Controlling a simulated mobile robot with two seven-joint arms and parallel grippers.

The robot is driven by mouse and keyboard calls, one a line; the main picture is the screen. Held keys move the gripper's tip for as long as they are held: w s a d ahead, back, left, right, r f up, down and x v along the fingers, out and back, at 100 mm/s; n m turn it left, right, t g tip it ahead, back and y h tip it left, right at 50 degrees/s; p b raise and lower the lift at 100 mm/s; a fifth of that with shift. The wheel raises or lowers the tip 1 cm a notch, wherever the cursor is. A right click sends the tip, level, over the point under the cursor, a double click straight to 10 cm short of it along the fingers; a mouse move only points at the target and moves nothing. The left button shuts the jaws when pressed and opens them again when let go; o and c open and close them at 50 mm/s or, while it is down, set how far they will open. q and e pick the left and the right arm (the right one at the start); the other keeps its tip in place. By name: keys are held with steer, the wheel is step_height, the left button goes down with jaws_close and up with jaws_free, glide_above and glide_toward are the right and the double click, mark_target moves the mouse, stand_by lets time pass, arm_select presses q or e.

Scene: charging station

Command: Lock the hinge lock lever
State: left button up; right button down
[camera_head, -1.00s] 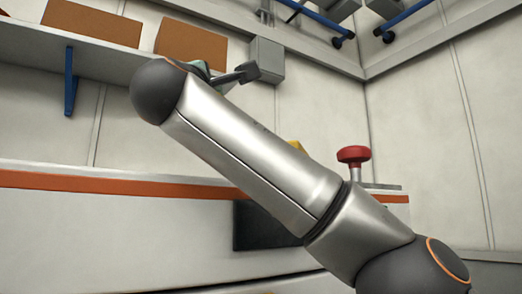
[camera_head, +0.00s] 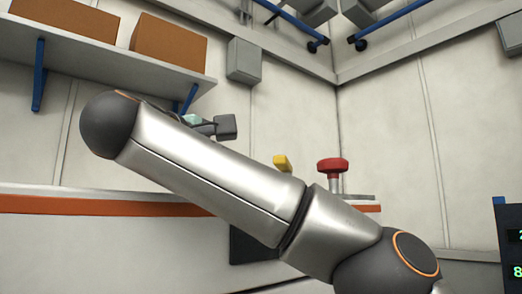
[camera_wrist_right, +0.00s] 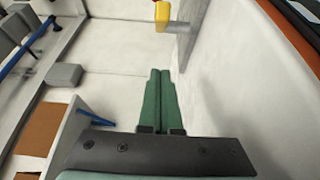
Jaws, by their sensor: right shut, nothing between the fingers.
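A yellow block on a short grey stem (camera_wrist_right: 163,17), probably the hinge lock lever, shows at the top of the right wrist view. Its yellow top (camera_head: 282,163) shows above my forearm in the head view. The rest of it is hidden there. My right gripper (camera_wrist_right: 160,74) has two green fingers pressed together, with nothing between them. The fingertips point towards the yellow block and appear apart from it. In the head view my right arm hides the fingers. My left gripper is in neither view.
A red knob (camera_head: 332,166) stands just right of the yellow block in the head view. A shelf (camera_head: 115,57) with orange-brown boxes (camera_head: 170,44) is at upper left. A grey wall box (camera_head: 244,61) hangs near it. A dark display (camera_head: 510,240) is at the right edge.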

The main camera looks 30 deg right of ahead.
steer(key=x, duration=0.3)
steer(key=shift+s+d, duration=0.2)
steer(key=shift+d, duration=0.1)
steer(key=shift+s+d, duration=0.6)
steer(key=shift+s, duration=0.25)
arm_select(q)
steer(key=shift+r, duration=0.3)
arm_select(e)
steer(key=shift+s+d, duration=0.45)
steer(key=shift+d, duration=0.05)
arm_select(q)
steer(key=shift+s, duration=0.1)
arm_select(e)
steer(key=shift+w+f, duration=0.1)
